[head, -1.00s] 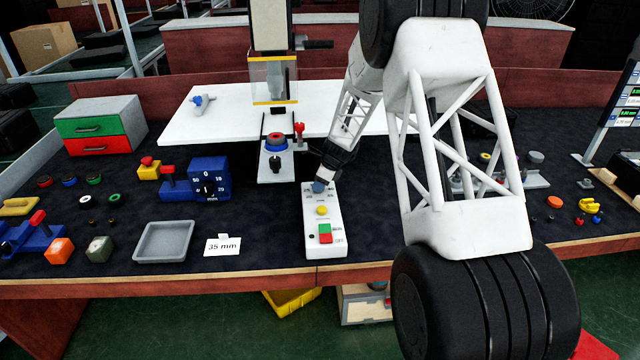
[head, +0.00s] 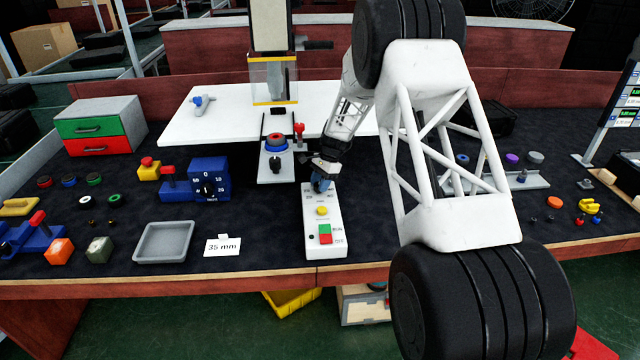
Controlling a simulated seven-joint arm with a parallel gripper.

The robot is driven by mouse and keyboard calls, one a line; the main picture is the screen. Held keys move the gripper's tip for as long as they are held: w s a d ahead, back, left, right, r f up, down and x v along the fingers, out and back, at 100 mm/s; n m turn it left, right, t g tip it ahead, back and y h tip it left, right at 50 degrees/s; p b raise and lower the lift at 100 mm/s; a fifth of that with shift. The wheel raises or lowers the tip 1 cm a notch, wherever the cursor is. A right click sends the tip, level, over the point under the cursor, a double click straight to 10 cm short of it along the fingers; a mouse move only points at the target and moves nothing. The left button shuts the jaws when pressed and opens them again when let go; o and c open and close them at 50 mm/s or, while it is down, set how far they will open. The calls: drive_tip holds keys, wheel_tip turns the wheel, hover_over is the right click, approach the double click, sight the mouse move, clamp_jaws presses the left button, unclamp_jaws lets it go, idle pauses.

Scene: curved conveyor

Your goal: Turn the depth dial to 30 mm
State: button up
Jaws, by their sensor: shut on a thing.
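The depth dial is a black knob (head: 208,188) on the upright face of a blue box (head: 222,176), left of centre. White numbers ring it, with 0 at the top; its exact pointer reading is too small to tell. My gripper (head: 322,180) is not at this dial. It is to the right, at the far end of a white control box (head: 322,232), shut on a blue knob (head: 321,186) there. The fingertips and much of that knob are hard to make out. A white card (head: 222,246) reading "35 mm" stands in front of the blue box.
The white box also bears a yellow button (head: 322,210) and a green and red RUN/OFF switch (head: 325,234). A drill-press-like machine (head: 273,90) stands behind. A grey tray (head: 164,242) lies front left.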

drive_tip(key=n+h, duration=0.1)
drive_tip(key=n, duration=0.2)
drive_tip(key=n+g+h, duration=0.1)
drive_tip(key=n, duration=0.3)
drive_tip(key=shift+a+g, duration=0.1)
drive_tip(key=shift+g, duration=0.2)
drive_tip(key=o, duration=0.9)
drive_tip(key=shift+o, duration=0.2)
drive_tip(key=shift+r, duration=0.8)
wheel_tip(320, 180, up, 2)
drive_tip(key=shift+r, duration=0.15)
drive_tip(key=s, duration=0.5)
drive_tip(key=s+d, duration=0.1)
drive_tip(key=s, duration=0.4)
drive_tip(key=s+r, duration=0.1)
drive_tip(key=s, duration=0.4)
drive_tip(key=shift+s+d, duration=0.35)
drive_tip(key=shift+s, duration=0.05)
